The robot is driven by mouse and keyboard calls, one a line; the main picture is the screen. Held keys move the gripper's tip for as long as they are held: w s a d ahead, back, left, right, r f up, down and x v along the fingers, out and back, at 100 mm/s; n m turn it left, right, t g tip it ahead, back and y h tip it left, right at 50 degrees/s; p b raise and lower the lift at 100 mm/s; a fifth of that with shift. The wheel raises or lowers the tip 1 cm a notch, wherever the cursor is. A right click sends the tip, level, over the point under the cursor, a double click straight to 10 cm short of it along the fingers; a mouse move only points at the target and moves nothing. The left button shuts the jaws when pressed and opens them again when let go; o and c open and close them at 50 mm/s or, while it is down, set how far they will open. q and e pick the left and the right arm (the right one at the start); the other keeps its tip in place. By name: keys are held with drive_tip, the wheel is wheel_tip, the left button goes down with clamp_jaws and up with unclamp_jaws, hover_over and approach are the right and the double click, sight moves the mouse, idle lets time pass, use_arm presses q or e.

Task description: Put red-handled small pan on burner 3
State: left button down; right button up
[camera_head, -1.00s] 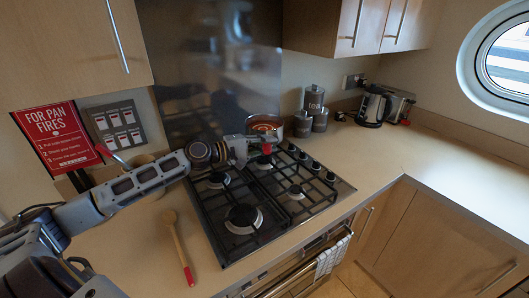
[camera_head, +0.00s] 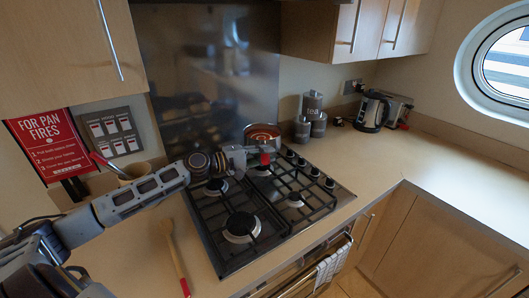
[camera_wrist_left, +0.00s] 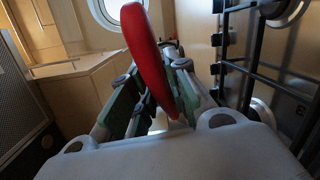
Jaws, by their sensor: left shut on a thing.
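The small pan (camera_head: 262,133), with a shiny rim and coppery inside, is upright at the back of the hob in the head view, near the back right burner (camera_head: 262,168). I cannot tell whether it rests on the grate or hangs just above it. My left gripper (camera_head: 256,157) is shut on its red handle (camera_head: 265,158). The handle also stands between the fingers in the left wrist view (camera_wrist_left: 148,60); the pan's body is not clear there. The black hob (camera_head: 228,262) has a large front left burner (camera_head: 241,227) and a front right burner (camera_head: 295,199). My right gripper is out of view.
Grey canisters (camera_head: 312,105) stand right of the pan, and a kettle (camera_head: 372,111) stands farther right. A wooden spoon (camera_head: 175,258) lies left of the hob.

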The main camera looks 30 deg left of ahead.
use_arm(q)
wheel_tip(320, 180, down, 3)
drive_tip(key=shift+f, duration=0.15)
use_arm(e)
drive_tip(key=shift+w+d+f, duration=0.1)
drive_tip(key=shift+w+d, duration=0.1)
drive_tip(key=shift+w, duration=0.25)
use_arm(q)
drive_tip(key=shift+f, duration=0.15)
wheel_tip(320, 180, down, 4)
drive_tip(key=shift+r, duration=0.2)
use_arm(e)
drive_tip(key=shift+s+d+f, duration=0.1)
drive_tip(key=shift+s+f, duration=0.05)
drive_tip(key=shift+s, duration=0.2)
